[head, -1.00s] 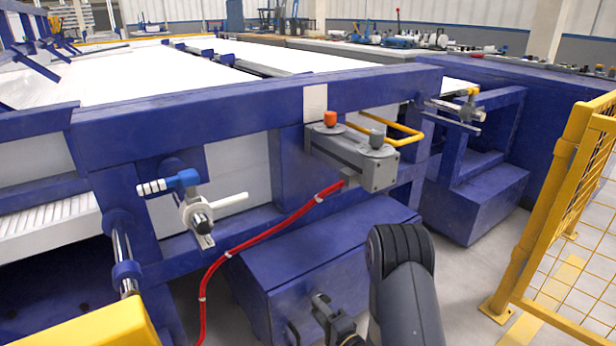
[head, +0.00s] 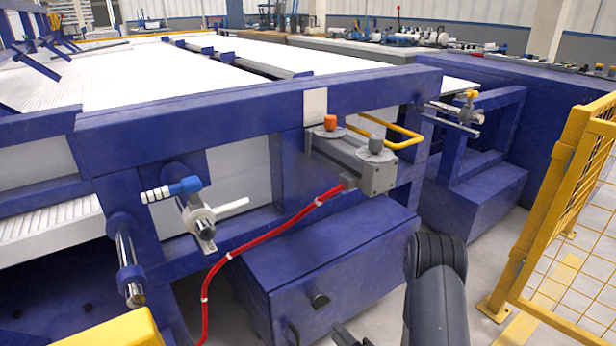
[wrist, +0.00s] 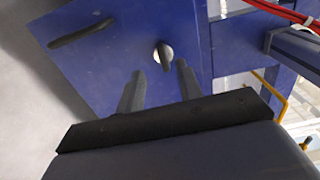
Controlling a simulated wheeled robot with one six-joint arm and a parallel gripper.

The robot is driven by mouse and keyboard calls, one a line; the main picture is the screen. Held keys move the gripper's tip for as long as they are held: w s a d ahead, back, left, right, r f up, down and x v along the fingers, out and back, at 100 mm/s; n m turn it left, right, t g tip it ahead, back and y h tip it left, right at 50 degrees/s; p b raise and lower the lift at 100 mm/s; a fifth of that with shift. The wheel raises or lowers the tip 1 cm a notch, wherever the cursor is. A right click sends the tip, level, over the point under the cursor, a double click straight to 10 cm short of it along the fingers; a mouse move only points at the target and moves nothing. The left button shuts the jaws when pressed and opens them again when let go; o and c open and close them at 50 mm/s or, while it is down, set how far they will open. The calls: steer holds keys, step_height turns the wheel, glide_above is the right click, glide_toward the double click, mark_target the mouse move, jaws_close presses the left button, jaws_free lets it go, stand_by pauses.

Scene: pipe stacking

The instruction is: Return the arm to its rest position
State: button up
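My dark grey arm (head: 437,290) reaches up from the bottom edge of the head view, right of centre. Only a small black part of my gripper shows there, at the bottom edge, in front of the blue cabinet. In the wrist view both dark fingers of my gripper (wrist: 160,70) stand apart, with nothing between them. Beyond the fingertips is a blue cabinet face with a round black-and-silver knob (wrist: 164,55) and a dark slot-like handle (wrist: 81,33). No pipe shows in my gripper.
The blue cabinet (head: 330,265) stands under a blue machine frame (head: 220,112). A red hose (head: 265,238) runs from a grey valve box (head: 355,165). A yellow mesh fence (head: 565,200) stands on the right. Bare floor lies between the cabinet and the fence.

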mark_target(318, 310)
steer(key=b+x, duration=0.2)
steer(key=x, duration=0.7)
steer(key=shift+w+a+b, duration=0.1)
steer(key=shift+b, duration=0.3)
steer(key=shift+r+m+p, duration=0.2)
steer(key=shift+m+p, duration=0.2)
steer(key=m+p, duration=0.2)
steer(key=m, duration=0.1)
steer(key=shift+r, duration=0.35)
steer(key=shift+r+m+p, duration=0.1)
steer(key=shift+m+p, duration=1.25)
steer(key=shift+m, duration=0.35)
